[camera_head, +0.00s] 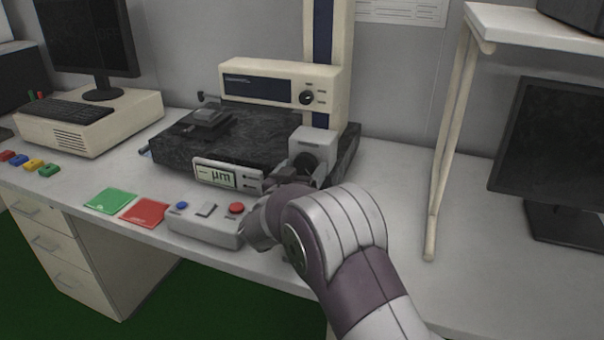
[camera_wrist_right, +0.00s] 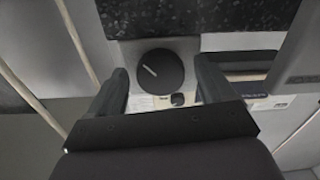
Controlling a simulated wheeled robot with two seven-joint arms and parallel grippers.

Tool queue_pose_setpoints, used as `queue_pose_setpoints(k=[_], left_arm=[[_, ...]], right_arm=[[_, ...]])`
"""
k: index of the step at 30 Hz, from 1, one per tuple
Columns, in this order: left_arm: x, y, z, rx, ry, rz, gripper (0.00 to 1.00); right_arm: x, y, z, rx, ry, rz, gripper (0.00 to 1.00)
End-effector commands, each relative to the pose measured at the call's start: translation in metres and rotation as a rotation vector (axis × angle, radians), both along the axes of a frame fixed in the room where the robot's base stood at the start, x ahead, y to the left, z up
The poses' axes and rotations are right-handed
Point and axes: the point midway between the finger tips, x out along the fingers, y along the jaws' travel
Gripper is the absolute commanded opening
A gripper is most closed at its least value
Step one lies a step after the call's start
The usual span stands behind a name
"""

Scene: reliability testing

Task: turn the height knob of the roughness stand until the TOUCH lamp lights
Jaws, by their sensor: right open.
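The roughness stand has a black granite base (camera_head: 240,135) and a cream column (camera_head: 335,60) behind it. The height knob (camera_head: 307,163) is a round black knob on a light grey box at the base's right end. In the right wrist view the knob (camera_wrist_right: 160,72) shows a white pointer line toward its upper left. My right gripper (camera_head: 290,177) is in front of the knob, partly hidden by its own wrist. In the wrist view its two fingers are open, one each side of the knob; I cannot tell whether they touch it. I cannot make out a TOUCH lamp.
A grey display unit (camera_head: 228,175) reads µm at the base's front. A control box (camera_head: 204,226) with blue and red buttons stands before it, close to my right wrist. Green (camera_head: 110,201) and red (camera_head: 145,212) mats lie left. A shelf leg (camera_head: 442,160) stands right.

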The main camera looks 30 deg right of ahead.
Motion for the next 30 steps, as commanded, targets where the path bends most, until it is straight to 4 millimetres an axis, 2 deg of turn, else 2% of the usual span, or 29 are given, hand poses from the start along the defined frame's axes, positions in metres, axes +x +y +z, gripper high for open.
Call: queue_pose_setpoints(k=[8,9,11,12,14,23,30], left_arm=[[0.0,0.0,-0.0003,0.0,0.0,0.0,0.59],[0.0,0.0,-0.0003,0.0,0.0,0.0,0.59],[0.0,0.0,-0.0003,0.0,0.0,0.0,0.59],[0.0,0.0,-0.0003,0.0,0.0,0.0,0.59],[0.0,0.0,-0.0003,0.0,0.0,0.0,0.59],[0.0,0.0,-0.0015,0.0,0.0,0.0,0.59],[0.0,0.0,-0.0062,0.0,0.0,0.0,0.59]], right_arm=[[0.0024,-0.0026,0.0006,0.0,0.0,0.001,0.82],[0.0024,-0.0026,0.0006,0.001,-0.001,0.001,0.75],[0.0023,-0.0025,0.0005,0.001,-0.001,0.001,0.56],[0.0023,-0.0025,0.0005,0.001,-0.001,0.001,0.43],[0.0023,-0.0024,0.0005,0.001,-0.001,0.001,0.26],[0.0022,-0.0022,-0.0001,0.018,-0.02,0.001,0.26],[0.0024,-0.0019,-0.001,0.098,-0.116,0.001,0.26]])
